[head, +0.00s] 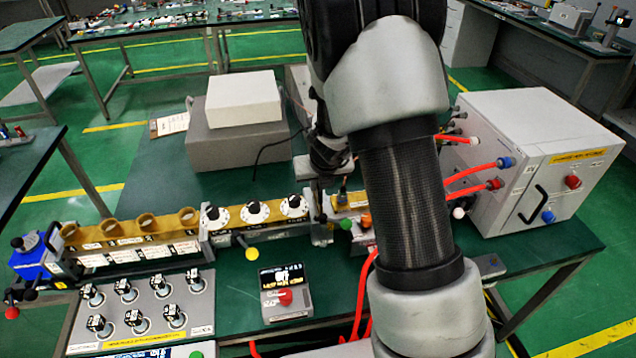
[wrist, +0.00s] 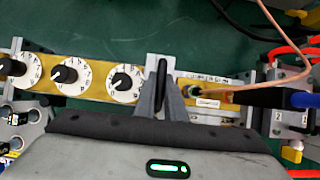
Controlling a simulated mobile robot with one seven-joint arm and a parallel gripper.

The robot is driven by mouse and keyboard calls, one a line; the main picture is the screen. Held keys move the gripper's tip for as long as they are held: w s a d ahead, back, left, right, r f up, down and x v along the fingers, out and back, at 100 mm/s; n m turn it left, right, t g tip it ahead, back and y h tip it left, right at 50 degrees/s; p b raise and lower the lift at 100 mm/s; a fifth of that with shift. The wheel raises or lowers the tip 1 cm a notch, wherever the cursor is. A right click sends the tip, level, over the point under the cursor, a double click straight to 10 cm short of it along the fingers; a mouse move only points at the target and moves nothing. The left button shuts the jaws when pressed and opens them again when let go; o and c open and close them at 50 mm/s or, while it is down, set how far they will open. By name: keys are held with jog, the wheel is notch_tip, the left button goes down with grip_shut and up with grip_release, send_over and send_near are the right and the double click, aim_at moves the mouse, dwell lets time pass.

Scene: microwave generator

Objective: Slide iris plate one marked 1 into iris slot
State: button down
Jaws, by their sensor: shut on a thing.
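In the wrist view my gripper (wrist: 162,104) is shut on a dark upright handle, which I take to be that of iris plate one (wrist: 162,75). Its mark is not readable here. The fingers stand over the brass waveguide line, between the rightmost white dial and the copper-cabled section. A pale grey bracket (wrist: 152,68), likely the iris slot, lies right at the fingers. I cannot tell how deep the plate sits in it. In the head view my gripper (head: 322,185) is above the same part of the line, partly hidden by my arm.
Three white dials (head: 254,212) line the brass waveguide to the left. A small holder marked 1 and 2 (wrist: 291,118) stands at right in the wrist view. A copper cable (wrist: 262,86) crosses beside the fingers. A large white box (head: 535,160) with red cables stands at right.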

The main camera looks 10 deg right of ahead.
jog(key=shift+f+b, duration=1.65)
jog(key=shift+f, duration=0.2)
jog(key=c, duration=1.7)
grip_release()
jog(key=shift+c, duration=0.2)
jog(key=s+a+r+n+y+p, duration=0.25)
jog(key=s+r+n+p, duration=0.25)
jog(key=s+r+n, duration=0.65)
jog(key=s+a+r+n+y+p, duration=0.1)
jog(key=s+a+r+n+p, duration=0.35)
jog(key=r, duration=1.25)
jog(key=s+d+r+n+h, duration=0.1)
jog(key=s+d+r+n, duration=0.2)
jog(key=s+n, duration=0.4)
jog(key=s+d+r+n+h, duration=0.2)
jog(key=s+n, duration=0.5)
jog(key=n, duration=0.6)
jog(key=shift+s+d+r, duration=0.35)
jog(key=shift+d+r, duration=0.3)
jog(key=shift+d, duration=0.4)
